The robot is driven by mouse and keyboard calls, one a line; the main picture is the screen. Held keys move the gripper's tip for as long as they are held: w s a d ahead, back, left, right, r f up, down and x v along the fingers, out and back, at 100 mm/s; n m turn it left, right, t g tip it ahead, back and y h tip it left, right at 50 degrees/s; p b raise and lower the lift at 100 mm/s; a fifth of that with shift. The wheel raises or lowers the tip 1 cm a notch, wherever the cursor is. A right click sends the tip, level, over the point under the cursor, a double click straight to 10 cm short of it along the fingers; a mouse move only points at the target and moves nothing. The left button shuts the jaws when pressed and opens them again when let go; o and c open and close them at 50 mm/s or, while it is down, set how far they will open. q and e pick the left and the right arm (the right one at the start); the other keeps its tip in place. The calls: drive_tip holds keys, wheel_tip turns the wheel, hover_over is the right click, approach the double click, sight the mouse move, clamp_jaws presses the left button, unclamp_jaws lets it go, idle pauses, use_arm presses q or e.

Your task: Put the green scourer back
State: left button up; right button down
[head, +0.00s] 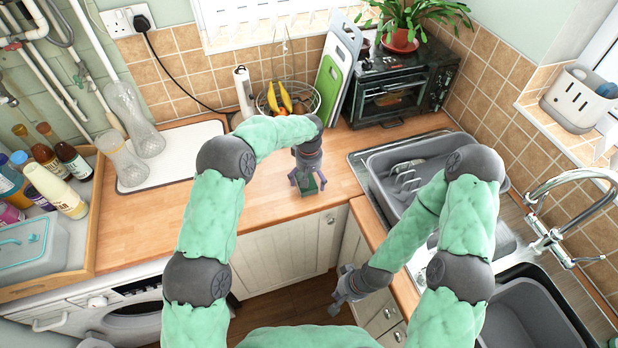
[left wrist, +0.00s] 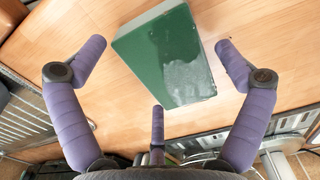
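The green scourer (head: 309,187) lies on the wooden worktop near its front edge, below my left gripper (head: 308,179). In the left wrist view the scourer (left wrist: 168,55) is a dark green block with a paler side, lying between the spread fingers of my left gripper (left wrist: 155,62). Gaps show between the scourer and the fingers, so the gripper is open and not holding it. My right gripper (head: 341,290) is low in front of the cabinet doors, with its fingers apart and nothing seen in it.
The sink has a grey basin (head: 425,160) with a rack and a curved tap (head: 575,178). A toaster oven (head: 400,90) and fruit basket (head: 290,98) stand behind. Worktop left of the scourer is clear.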

use_arm(q)
wheel_tip(320, 180, up, 12)
drive_tip(key=p, duration=0.1)
idle(0.6)
idle(0.5)
